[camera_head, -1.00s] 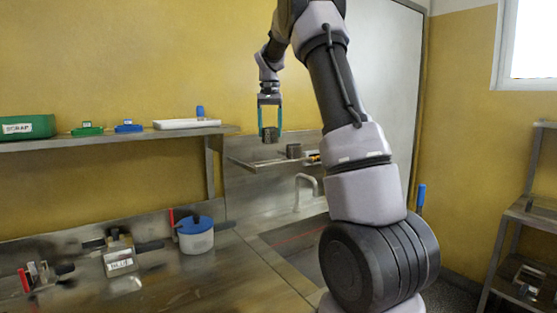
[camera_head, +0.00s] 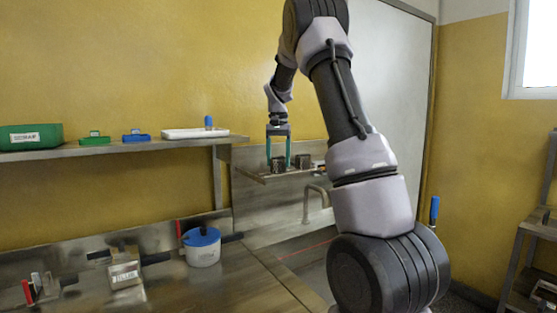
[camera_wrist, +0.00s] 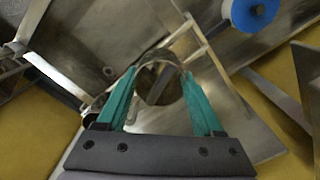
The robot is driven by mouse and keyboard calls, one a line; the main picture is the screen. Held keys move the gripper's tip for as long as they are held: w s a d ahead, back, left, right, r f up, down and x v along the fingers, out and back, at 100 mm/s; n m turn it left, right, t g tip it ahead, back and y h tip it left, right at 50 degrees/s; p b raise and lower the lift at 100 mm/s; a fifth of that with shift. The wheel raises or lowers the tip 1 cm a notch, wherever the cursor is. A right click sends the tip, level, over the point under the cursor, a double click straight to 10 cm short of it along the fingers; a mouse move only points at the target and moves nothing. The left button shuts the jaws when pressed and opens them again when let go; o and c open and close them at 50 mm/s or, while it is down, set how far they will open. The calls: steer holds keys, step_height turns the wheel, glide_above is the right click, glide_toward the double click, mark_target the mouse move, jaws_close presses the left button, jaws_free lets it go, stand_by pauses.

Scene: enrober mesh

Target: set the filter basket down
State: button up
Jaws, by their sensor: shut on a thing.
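The filter basket (camera_head: 278,167) is a small dark, round metal cup. My gripper (camera_head: 278,160) points down with its teal fingers on either side of the basket, shut on it. The basket is at the small metal wall shelf (camera_head: 262,179) above the sink; I cannot tell whether its bottom touches the shelf. In the wrist view the rim of the basket (camera_wrist: 160,68) shows as a ring between the teal fingertips (camera_wrist: 158,85), and its base is hidden.
A similar dark cup (camera_head: 303,161) stands on the shelf just right of the basket. A curved tap (camera_head: 314,198) rises below. A blue-lidded white pot (camera_head: 202,247) stands on the counter. A long shelf (camera_head: 120,147) holds a green bin (camera_head: 32,138) and a white tray (camera_head: 195,133).

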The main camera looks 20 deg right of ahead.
steer(key=shift+f, duration=0.1)
steer(key=o, duration=1.4)
steer(key=shift+c, duration=0.2)
step_height(320, 180, up, 12)
steer(key=s+a+r+t, duration=0.1)
steer(key=s+a+r, duration=0.1)
steer(key=s+r, duration=0.35)
steer(key=s+a+f+n+t, duration=0.1)
steer(key=s+a+f+t, duration=0.1)
steer(key=s, duration=0.7)
steer(key=s+a+f+t+y, duration=0.1)
steer(key=s+a+f+t, duration=0.1)
steer(key=s, duration=0.7)
steer(key=s+a+f+n+t+y, duration=0.1)
steer(key=s+a+f, duration=0.3)
steer(key=s, duration=0.6)
steer(key=shift+a+f+n+t, duration=0.25)
steer(key=shift+f+n+t, duration=0.1)
steer(key=shift+t, duration=0.25)
